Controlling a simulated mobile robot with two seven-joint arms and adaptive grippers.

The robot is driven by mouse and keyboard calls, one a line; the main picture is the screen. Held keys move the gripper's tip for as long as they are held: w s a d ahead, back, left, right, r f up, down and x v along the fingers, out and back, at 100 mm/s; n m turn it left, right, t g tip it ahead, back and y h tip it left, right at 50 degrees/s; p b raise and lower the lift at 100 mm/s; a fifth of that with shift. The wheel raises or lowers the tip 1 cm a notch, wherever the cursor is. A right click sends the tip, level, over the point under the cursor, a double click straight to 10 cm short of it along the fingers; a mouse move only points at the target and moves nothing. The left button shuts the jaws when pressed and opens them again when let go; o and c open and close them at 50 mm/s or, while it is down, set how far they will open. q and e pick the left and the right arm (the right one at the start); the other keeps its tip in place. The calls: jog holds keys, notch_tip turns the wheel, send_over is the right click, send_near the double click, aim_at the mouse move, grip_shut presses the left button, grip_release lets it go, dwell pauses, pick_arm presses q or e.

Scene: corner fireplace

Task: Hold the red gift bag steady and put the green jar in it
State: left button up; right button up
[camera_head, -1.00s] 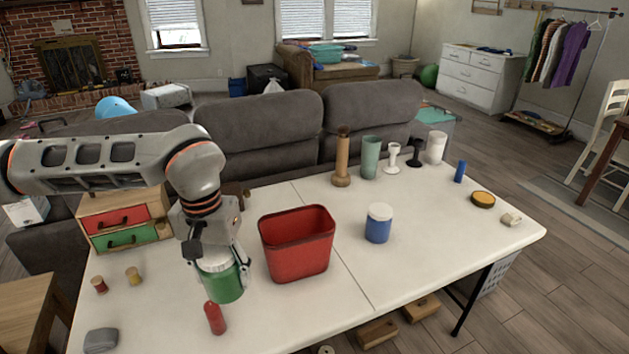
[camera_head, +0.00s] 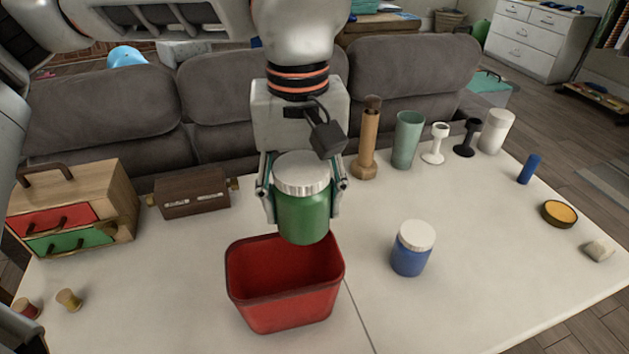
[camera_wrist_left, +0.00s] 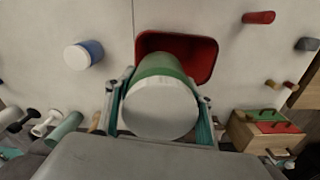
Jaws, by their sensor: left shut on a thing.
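The red gift bag (camera_head: 285,305) stands upright and open on the white table, and its visible inside is empty. My left gripper (camera_head: 303,200) is shut on the green jar (camera_head: 303,218), which has a white lid. It holds the jar upright above the bag's far right rim, and the jar's lower end overlaps the opening in the head view. In the left wrist view the jar (camera_wrist_left: 160,100) is between the fingers, with the red bag (camera_wrist_left: 200,52) behind it. The jar hides part of the bag's opening there. My right gripper is not in view.
A blue jar with a white lid (camera_head: 412,248) stands right of the bag. A wooden cylinder (camera_head: 368,140), a green cup (camera_head: 408,140) and white and black goblets stand behind. A small drawer chest (camera_head: 80,215) and a brown box (camera_head: 192,192) are at left.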

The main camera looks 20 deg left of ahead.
pick_arm(q)
jog(key=shift+s+r, duration=0.15)
jog(key=shift+s, duration=0.1)
jog(key=shift+p, duration=0.3)
jog(key=shift+w+f+b, duration=0.1)
jog(key=shift+f+b, duration=0.25)
jog(key=shift+f, duration=1.2)
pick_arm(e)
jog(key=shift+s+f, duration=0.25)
